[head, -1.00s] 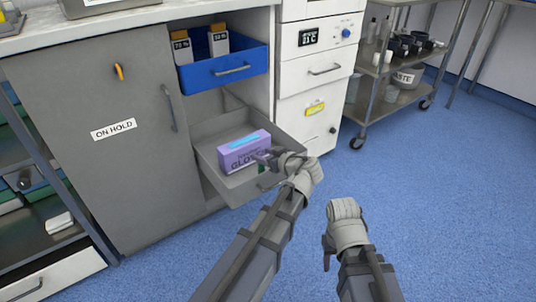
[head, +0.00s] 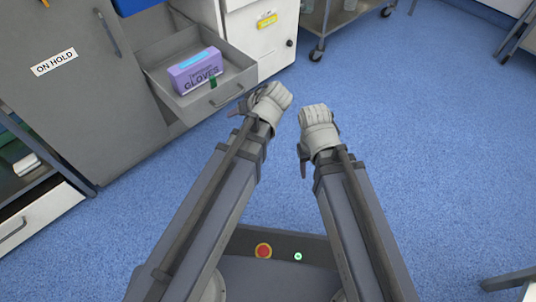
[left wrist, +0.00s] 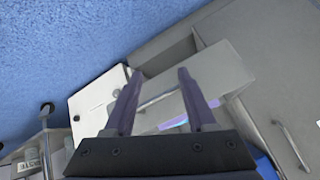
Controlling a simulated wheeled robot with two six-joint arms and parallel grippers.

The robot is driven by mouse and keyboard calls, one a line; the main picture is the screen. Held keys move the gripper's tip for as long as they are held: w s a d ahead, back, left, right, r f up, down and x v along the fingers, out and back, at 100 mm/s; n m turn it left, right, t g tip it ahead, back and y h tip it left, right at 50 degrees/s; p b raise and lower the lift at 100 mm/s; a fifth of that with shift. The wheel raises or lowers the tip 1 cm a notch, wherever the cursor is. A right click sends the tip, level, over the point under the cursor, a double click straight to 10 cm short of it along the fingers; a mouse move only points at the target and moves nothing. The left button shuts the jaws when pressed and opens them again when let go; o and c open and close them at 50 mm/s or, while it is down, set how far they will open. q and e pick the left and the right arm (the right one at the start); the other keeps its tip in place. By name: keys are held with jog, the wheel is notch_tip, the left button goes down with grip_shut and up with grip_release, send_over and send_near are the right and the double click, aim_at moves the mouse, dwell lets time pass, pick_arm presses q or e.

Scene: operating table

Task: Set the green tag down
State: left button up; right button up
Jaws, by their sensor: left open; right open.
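The green tag (head: 212,81) is small and dark green. It is inside the open grey drawer (head: 241,78), against the front of the purple glove box (head: 194,72). I cannot tell whether it rests on the drawer floor or leans on the box. My left gripper (head: 236,111) is just outside the drawer front, apart from the tag. In the left wrist view its two fingers (left wrist: 162,100) are spread with nothing held between them, and the tag does not show clearly. My right gripper (head: 303,168) is empty over the floor, to the right of the left one.
The drawer handle (head: 227,96) is close to my left gripper. A grey cabinet door marked ON HOLD (head: 54,62) is at left. A white drawer unit (head: 262,50) stands behind right, and a metal cart (head: 335,20) beyond.

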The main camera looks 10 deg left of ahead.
pick_arm(q)
jog(key=s+d+f+m+g+h, duration=0.2)
jog(key=s+d+m, duration=0.2)
jog(key=s+d, duration=0.2)
jog(key=s+d+f+m+g+h, duration=0.3)
jog(key=s+d+m, duration=0.2)
jog(key=s, duration=0.3)
jog(key=shift+d+f+h, duration=0.25)
jog(key=shift+d+h, duration=0.05)
jog(key=shift+d, duration=0.1)
